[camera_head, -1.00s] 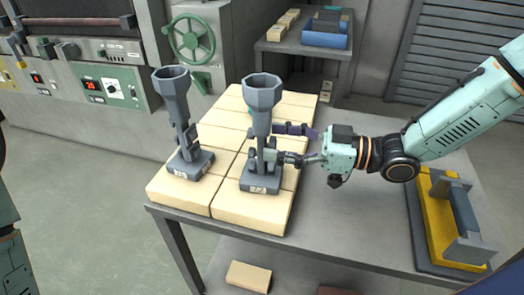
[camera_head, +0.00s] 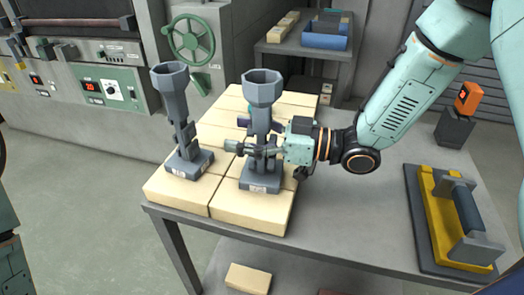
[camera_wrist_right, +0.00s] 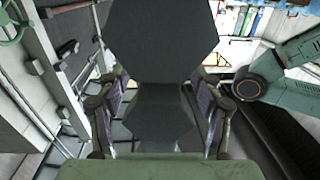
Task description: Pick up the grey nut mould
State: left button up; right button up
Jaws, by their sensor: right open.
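Two tall grey moulds with wide funnel-like tops stand upright on pale blocks. The right-hand mould (camera_head: 262,90) has my right gripper (camera_head: 239,134) at its narrow middle. The gripper is open, one finger along the near side and one along the far side, so they straddle the mould. In the right wrist view a dark grey body (camera_wrist_right: 160,45) fills the space between the two fingers (camera_wrist_right: 158,100). I cannot tell if either finger touches it. The other mould (camera_head: 172,92) stands apart to the left. Tags on both bases are too small to read. My left gripper is not in view.
The pale blocks (camera_head: 235,208) cover the left part of the grey table (camera_head: 345,225). A yellow and grey fixture (camera_head: 445,215) lies at the right, and a dark block with an orange part (camera_head: 467,98) stands behind it. The table's middle is clear.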

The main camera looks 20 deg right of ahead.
jog(key=shift+c, duration=0.3)
jog(key=shift+w+a, duration=0.1)
jog(key=c, duration=0.3)
grip_shut()
dwell(0.7)
